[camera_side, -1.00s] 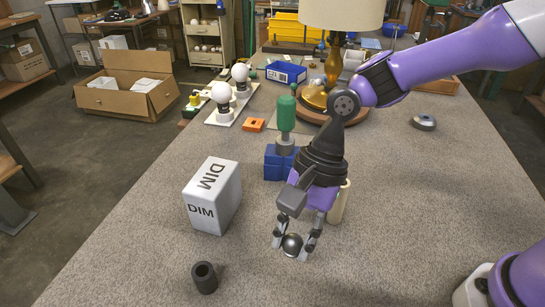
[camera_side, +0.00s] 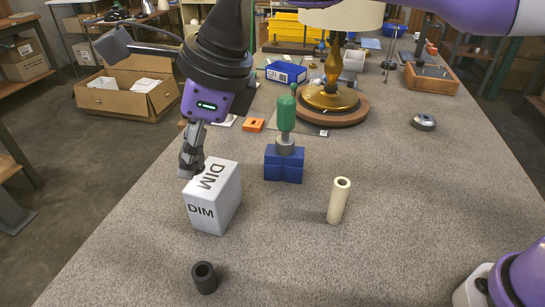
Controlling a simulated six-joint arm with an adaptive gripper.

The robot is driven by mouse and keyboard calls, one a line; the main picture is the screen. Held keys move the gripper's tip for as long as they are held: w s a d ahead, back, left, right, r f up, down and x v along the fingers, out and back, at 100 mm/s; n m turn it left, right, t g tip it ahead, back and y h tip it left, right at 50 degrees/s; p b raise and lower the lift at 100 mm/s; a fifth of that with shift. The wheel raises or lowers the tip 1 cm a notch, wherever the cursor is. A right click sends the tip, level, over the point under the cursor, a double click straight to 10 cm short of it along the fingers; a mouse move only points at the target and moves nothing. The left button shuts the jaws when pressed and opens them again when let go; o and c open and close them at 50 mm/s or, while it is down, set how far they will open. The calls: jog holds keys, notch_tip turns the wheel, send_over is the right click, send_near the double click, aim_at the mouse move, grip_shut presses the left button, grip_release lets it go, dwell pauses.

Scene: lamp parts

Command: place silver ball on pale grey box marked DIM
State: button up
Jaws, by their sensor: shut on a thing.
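The pale grey box marked DIM (camera_side: 222,208) stands on the table at centre left, its lettering on the top and front faces. My gripper (camera_side: 190,171) points down at the box's far left upper corner, its fingertips close to the box edge; I cannot tell whether they touch it. The fingers show edge-on, one behind the other. The silver ball is hidden now; it is gone from its earlier spot on the table, and my gripper is shut on it.
A dark hollow cylinder (camera_side: 204,278) stands in front of the box. A blue block (camera_side: 284,164) holding a green-handled tool (camera_side: 286,115) stands to its right, then a cream tube (camera_side: 338,201). A lamp (camera_side: 332,90) stands behind.

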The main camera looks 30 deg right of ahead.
send_over(204, 175)
jog(key=s+d, duration=0.1)
notch_tip(204, 175, down, 5)
jog(key=shift+s+f, duration=0.1)
jog(key=shift+f, duration=2.05)
jog(key=shift+f, duration=0.1)
jog(key=o, duration=1)
